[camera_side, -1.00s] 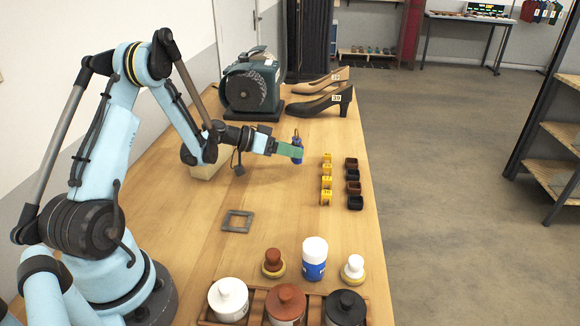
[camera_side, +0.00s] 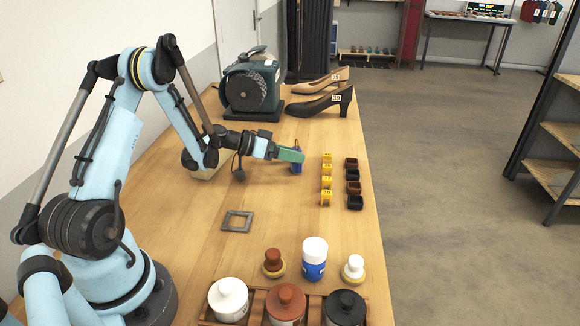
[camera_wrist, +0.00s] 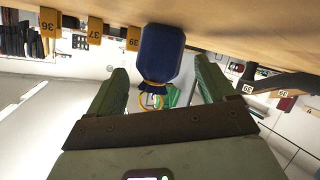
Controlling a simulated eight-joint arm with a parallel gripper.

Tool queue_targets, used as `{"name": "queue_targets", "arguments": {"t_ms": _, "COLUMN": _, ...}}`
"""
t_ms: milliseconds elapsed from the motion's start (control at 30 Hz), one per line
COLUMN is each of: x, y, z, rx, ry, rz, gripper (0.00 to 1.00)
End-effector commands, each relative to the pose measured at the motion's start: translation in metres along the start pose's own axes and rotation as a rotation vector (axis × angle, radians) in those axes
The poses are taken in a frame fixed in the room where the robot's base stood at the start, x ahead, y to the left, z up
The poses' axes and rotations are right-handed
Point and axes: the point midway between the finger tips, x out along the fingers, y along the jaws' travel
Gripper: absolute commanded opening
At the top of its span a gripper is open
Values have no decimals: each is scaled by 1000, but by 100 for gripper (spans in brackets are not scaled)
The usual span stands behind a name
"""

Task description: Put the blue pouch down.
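The blue pouch (camera_side: 297,168) appears to stand on the wooden table near its right side, left of the yellow number tags, partly hidden behind my gripper (camera_side: 291,155). In the wrist view the pouch (camera_wrist: 161,54) shows between the two green fingers of my gripper (camera_wrist: 161,72), its base against the wood. Its neck has a yellow tie and a cord loop that hangs between the fingers. The fingers are spread, with a visible gap on each side of the pouch.
Yellow number tags (camera_side: 326,181) stand in a row right of the pouch, beside small dark holders (camera_side: 352,184). Heeled shoes (camera_side: 321,102) and a green machine (camera_side: 250,86) are behind. A grey square frame (camera_side: 237,221) lies nearer, with bare table around it.

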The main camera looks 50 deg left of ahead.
Motion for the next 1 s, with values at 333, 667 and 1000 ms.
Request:
{"name": "queue_targets", "arguments": {"t_ms": 333, "x": -1, "y": 1, "z": -3, "rx": 0, "ry": 0, "rz": 0, "gripper": 83}}
{"name": "queue_targets", "arguments": {"t_ms": 667, "x": -50, "y": 4, "z": -11, "rx": -3, "ry": 2, "rz": -5, "gripper": 83}}
{"name": "queue_targets", "arguments": {"t_ms": 1000, "x": -71, "y": 22, "z": -50, "rx": 0, "ry": 0, "rz": 1, "gripper": 83}}
